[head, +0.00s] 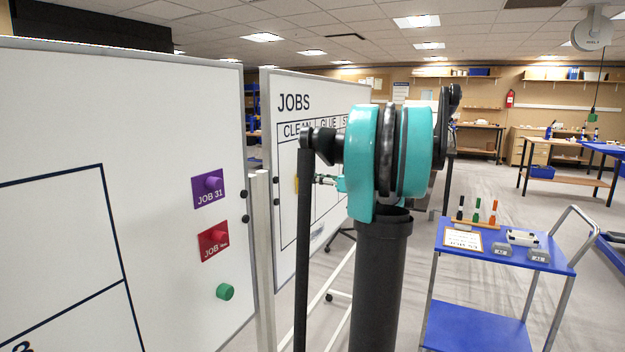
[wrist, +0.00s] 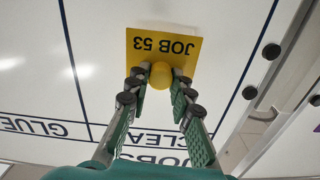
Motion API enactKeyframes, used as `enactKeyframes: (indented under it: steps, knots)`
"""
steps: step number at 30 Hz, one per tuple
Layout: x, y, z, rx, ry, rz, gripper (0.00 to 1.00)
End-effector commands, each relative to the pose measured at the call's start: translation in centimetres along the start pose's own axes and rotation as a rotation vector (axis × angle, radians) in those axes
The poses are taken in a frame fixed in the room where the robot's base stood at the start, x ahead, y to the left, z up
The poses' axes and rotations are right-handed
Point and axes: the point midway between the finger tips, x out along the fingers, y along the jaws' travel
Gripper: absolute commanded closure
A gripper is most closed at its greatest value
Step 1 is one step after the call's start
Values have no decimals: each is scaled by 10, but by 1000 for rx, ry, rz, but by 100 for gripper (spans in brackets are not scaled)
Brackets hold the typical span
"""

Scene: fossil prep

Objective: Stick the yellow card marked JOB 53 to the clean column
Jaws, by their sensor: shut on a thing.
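The yellow card marked JOB 53 (wrist: 140,42) has a round yellow knob (wrist: 160,75), and my gripper (wrist: 160,82) is shut on that knob. The card appears upside down in the wrist view, as do the board's headings. It lies over the clean column (wrist: 110,90), between the column's two side lines. In the head view only a sliver of the card (head: 296,184) shows by the JOBS board (head: 290,215), with my gripper (head: 325,180) beside it. My arm hides much of the board there. I cannot tell whether the card touches the board.
A nearer whiteboard (head: 80,130) on the left bears a purple JOB 31 card (head: 207,198), a red card (head: 208,252) and a green magnet (head: 225,292). A blue trolley (head: 460,270) with bottles and small blocks stands at the right. Open floor lies beyond.

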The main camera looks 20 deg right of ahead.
Motion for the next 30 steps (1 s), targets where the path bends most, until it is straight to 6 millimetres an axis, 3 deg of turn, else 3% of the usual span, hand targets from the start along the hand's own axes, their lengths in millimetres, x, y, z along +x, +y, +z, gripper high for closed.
enactKeyframes:
  steps: [30]
  knots:
    - [12, 0, 0, 0, 0, 0, 92]
